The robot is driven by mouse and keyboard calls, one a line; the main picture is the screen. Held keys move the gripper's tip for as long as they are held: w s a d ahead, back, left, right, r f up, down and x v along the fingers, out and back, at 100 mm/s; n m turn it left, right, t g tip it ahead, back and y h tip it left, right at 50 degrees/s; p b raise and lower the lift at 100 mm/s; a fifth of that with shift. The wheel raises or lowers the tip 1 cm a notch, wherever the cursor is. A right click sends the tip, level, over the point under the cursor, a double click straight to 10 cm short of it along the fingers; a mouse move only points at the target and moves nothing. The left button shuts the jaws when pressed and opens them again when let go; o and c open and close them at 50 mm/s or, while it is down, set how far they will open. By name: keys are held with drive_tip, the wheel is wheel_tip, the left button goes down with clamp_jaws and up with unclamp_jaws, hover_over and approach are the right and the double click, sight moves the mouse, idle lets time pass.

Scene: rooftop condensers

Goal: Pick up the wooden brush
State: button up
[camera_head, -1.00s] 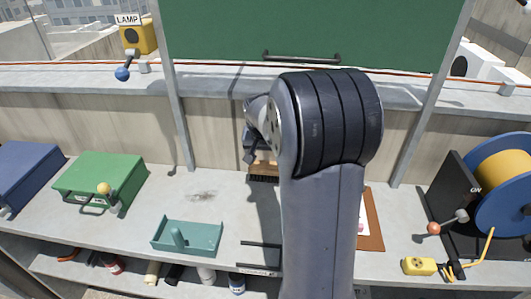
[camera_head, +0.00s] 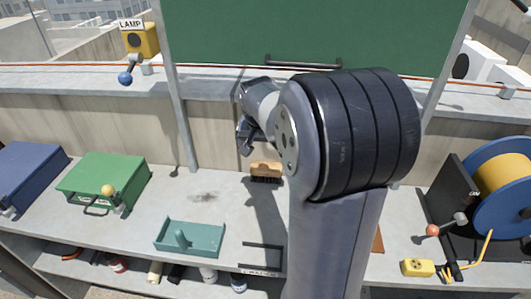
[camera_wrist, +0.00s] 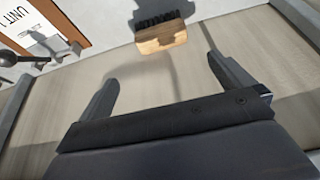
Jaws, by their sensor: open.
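The wooden brush (camera_head: 266,171) has a light brown wooden block with dark bristles pointing down. It rests on the grey bench near the back wall, just left of my arm in the head view. In the wrist view the brush (camera_wrist: 160,36) lies beyond the fingertips, near the top of the picture. My gripper (camera_head: 243,146) hangs above and slightly left of the brush in the head view. In the wrist view my gripper (camera_wrist: 163,80) is open, with both fingers apart and nothing between them. It does not touch the brush.
A teal tray (camera_head: 218,236) sits at the bench's front, left of my arm. A green box (camera_head: 102,180) and a blue box stand farther left. A cable reel (camera_head: 505,180) and a yellow box (camera_head: 418,267) are at the right. A green board stands behind.

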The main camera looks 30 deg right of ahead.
drive_tip(key=p, duration=0.1)
hover_over(266, 171)
drive_tip(key=s+a, duration=0.1)
drive_tip(key=s, duration=0.1)
wheel_tip(266, 171, down, 8)
drive_tip(key=shift+a+p+x, duration=0.15)
drive_tip(key=shift+p+x, duration=0.15)
drive_tip(key=shift+x, duration=1.25)
drive_tip(key=shift+a+p+x, duration=0.15)
drive_tip(key=shift+p+x, duration=0.1)
drive_tip(key=shift+x, duration=1.35)
drive_tip(key=shift+c, duration=0.4)
drive_tip(key=c, duration=0.6)
drive_tip(key=shift+r, duration=0.1)
drive_tip(key=shift+c, duration=0.2)
drive_tip(key=shift+s+a+r+b, duration=0.1)
drive_tip(key=shift+r+b, duration=0.25)
drive_tip(key=shift+r, duration=0.1)
wheel_tip(266, 171, up, 6)
drive_tip(key=s+a+b, duration=0.2)
drive_tip(key=s+a, duration=0.3)
drive_tip(key=s, duration=0.3)
drive_tip(key=s+a+b, duration=0.2)
drive_tip(key=s+a, duration=0.4)
drive_tip(key=s, duration=0.2)
drive_tip(key=shift+s, duration=0.2)
